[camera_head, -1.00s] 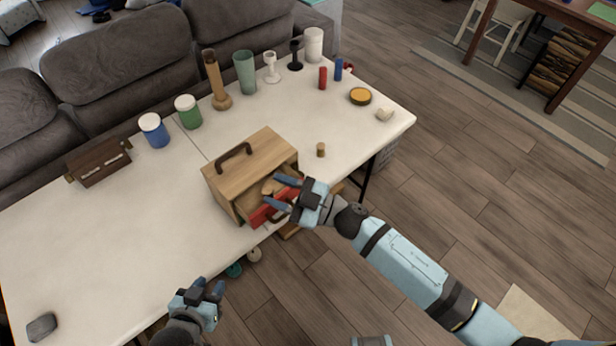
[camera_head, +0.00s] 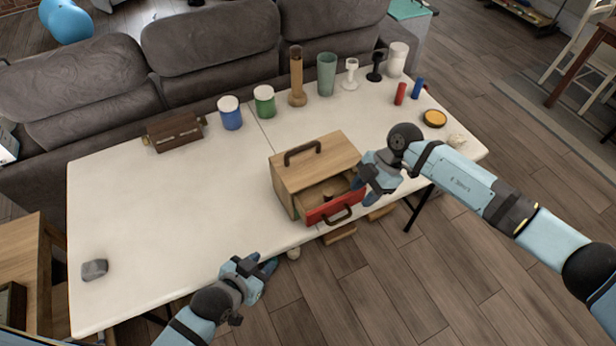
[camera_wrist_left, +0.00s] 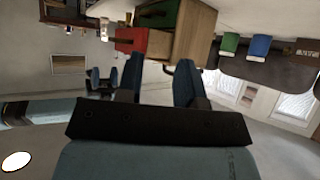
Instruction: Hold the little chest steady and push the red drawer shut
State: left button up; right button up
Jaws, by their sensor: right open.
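The little wooden chest (camera_head: 302,182) stands near the table's front edge, with a dark handle on top. Its red drawer (camera_head: 322,213) is pulled out, with a dark handle on its front. A small brown object (camera_head: 327,196) lies inside. My right gripper (camera_head: 365,192) is open beside the chest's right side, close to the drawer; I cannot tell whether it touches. My left gripper (camera_head: 266,268) is open and empty at the table's front edge, left of the chest and apart from it. In the left wrist view, the red drawer (camera_wrist_left: 157,44) shows beyond the left fingers (camera_wrist_left: 157,85).
Blue (camera_head: 230,118) and green (camera_head: 264,104) jars, a brown box (camera_head: 175,134) and a tall wooden vase (camera_head: 297,80) stand at the back. A grey stone (camera_head: 94,270) lies front left. The white table (camera_head: 170,215) is clear left of the chest.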

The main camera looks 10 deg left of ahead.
pick_arm(q)
jog(key=w+d+r+m+g+h, duration=0.3)
jog(key=w+d+m, duration=0.3)
jog(key=w+d, duration=0.3)
notch_tip(320, 180, up, 8)
jog(key=m+g+y, duration=0.7)
jog(key=m, duration=1.1)
send_over(299, 204)
notch_tip(299, 204, down, 13)
jog(key=shift+f, duration=0.2)
grip_shut()
